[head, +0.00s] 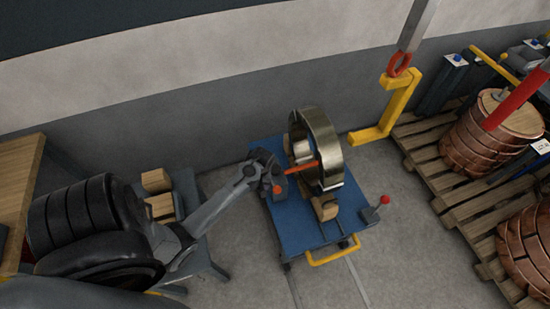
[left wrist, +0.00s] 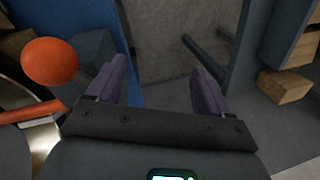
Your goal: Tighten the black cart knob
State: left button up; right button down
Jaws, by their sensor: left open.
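The blue cart (head: 290,222) stands on the floor in the middle of the head view and carries a shiny metal ring. I cannot make out a black knob on it in either view. My left arm reaches in from the left, and its gripper (head: 268,167) is over the cart's left side, beside the ring. In the left wrist view the two purple fingers of this gripper (left wrist: 158,78) are apart, with only floor and a strip of blue between them. An orange ball (left wrist: 50,61) is left of the fingers. My right gripper is in neither view.
The metal ring (head: 330,140) stands upright with an orange bar (head: 302,167) at it. A yellow handle (head: 335,252) and a red-topped lever (head: 384,200) are on the cart's near and right sides. Pallets with copper coils (head: 470,150) stand right. Wooden blocks (head: 157,181) lie left.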

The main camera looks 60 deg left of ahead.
pick_arm(q)
notch_tip(320, 180, up, 11)
jog(key=n+t+h+p, duration=0.1)
jog(key=n+t+p, duration=0.1)
jog(key=p, duration=0.2)
send_over(275, 168)
notch_tip(275, 168, down, 8)
jog(key=shift+d+f+b, duration=0.1)
jog(key=shift+f+b, duration=0.15)
jog(key=shift+b, duration=0.65)
jog(key=shift+f, duration=0.9)
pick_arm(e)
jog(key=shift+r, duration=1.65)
pick_arm(q)
jog(key=c, duration=1)
jog(key=shift+c, duration=0.2)
jog(key=shift+r, duration=0.1)
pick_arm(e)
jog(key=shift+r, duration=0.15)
